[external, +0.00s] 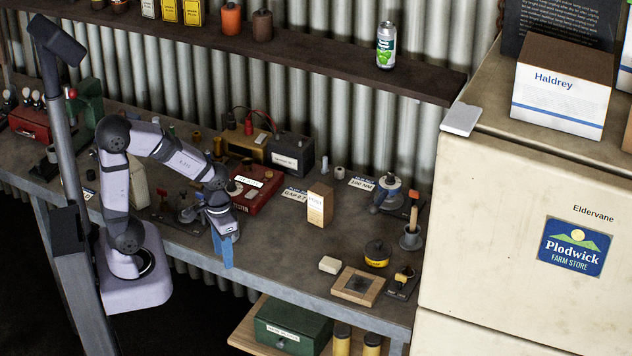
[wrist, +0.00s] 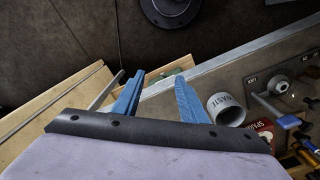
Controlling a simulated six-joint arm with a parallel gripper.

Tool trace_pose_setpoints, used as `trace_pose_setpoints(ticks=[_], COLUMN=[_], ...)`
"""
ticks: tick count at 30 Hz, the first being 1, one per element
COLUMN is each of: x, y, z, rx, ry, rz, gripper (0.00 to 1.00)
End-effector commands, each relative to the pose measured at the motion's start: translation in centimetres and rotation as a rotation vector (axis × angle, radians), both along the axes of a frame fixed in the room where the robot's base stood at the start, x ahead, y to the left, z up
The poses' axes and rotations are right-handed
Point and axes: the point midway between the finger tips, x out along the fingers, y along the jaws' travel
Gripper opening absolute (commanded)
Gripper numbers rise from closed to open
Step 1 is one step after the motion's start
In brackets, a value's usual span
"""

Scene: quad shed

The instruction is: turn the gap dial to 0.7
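A white card (external: 294,195) on the workbench appears to read "GAP 0.7". It lies between a red box (external: 257,190) with pale labels and a small upright cream box (external: 320,205). I cannot pick out the gap dial or its reading with certainty. A small dark device (external: 188,213) stands on the bench left of my gripper, partly hidden by my arm. My gripper (external: 228,252) points down at the bench's front edge, apart from the card. In the wrist view its two blue fingers (wrist: 160,77) are spread with nothing held between them.
A yellow-and-black tin (external: 377,253), a wooden tray (external: 357,286) and a pale block (external: 329,265) lie near the front. The wrist view shows a "WASTE" container (wrist: 227,108) and a dark round disc (wrist: 172,10).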

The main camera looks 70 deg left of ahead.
Motion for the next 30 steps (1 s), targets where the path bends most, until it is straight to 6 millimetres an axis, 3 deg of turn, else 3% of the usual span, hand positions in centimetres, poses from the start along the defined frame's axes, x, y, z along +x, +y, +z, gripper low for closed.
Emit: trace_pose_setpoints(ticks=[5, 9, 13, 18, 21, 25, 30], x=[5.4, 9.0, 11.1, 11.8, 11.4, 10.7, 10.1], y=[5.2, 11.2, 17.5, 25.6, 29.4, 32.7, 34.5], z=[1.7, 2.8, 3.5, 3.9, 3.9, 3.9, 4.0], rx=[0.000, 0.000, 0.000, 0.000, 0.000, 0.000, 0.000], ry=[-0.001, 0.002, 0.004, 0.004, 0.003, 0.003, 0.001], rz=[0.338, 0.657, 0.951, 1.304, 1.466, 1.613, 1.697], gripper=[0.39, 0.39, 0.39, 0.39, 0.39, 0.39, 0.39])
